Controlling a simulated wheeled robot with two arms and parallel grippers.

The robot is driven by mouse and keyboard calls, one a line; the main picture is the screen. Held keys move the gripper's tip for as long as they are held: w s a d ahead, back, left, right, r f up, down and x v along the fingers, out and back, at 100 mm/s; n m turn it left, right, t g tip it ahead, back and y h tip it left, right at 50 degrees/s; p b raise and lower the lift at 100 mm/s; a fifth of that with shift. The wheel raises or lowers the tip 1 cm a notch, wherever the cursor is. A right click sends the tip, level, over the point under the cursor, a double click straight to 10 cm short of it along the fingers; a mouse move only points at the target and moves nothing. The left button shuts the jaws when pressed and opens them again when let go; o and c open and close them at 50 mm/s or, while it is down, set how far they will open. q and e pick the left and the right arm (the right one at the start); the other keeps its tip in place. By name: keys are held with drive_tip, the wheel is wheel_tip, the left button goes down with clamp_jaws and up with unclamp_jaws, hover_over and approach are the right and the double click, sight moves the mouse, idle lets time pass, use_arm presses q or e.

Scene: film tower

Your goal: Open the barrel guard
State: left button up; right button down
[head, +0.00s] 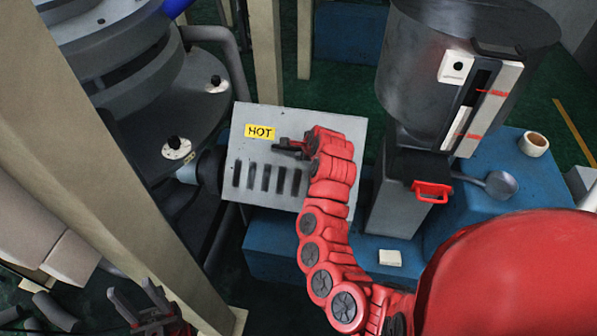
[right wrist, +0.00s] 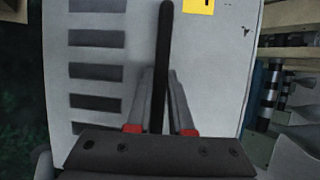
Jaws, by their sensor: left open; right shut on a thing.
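The barrel guard (head: 340,125) is a pale grey panel with a yellow HOT label (head: 260,132) and a row of dark vent slots, in the middle of the head view. It fills most of the right wrist view (right wrist: 215,60). A black bar handle (right wrist: 165,50) stands on its face. My right gripper (head: 285,146) is at the guard's face, beside the label, with its fingers shut on the handle; they flank the bar in the right wrist view (right wrist: 160,95). My left gripper (head: 138,300) is open and empty at the bottom left, away from the guard.
A dark metal hopper (head: 425,80) with a red-handled drawer (head: 431,191) stands right of the guard. A blue bench (head: 500,205) holds a scoop (head: 500,184) and a small cup (head: 535,144). A beige post (head: 100,165) rises between my left gripper and the guard.

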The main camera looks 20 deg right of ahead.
drive_tip(key=b, duration=0.2)
approach(305, 111)
drive_tip(key=f, duration=0.1)
drive_tip(key=w+a+f, duration=0.2)
drive_tip(key=shift+a+f, duration=0.15)
drive_tip(key=c, duration=0.8)
unclamp_jaws()
drive_tip(key=shift+w, duration=0.1)
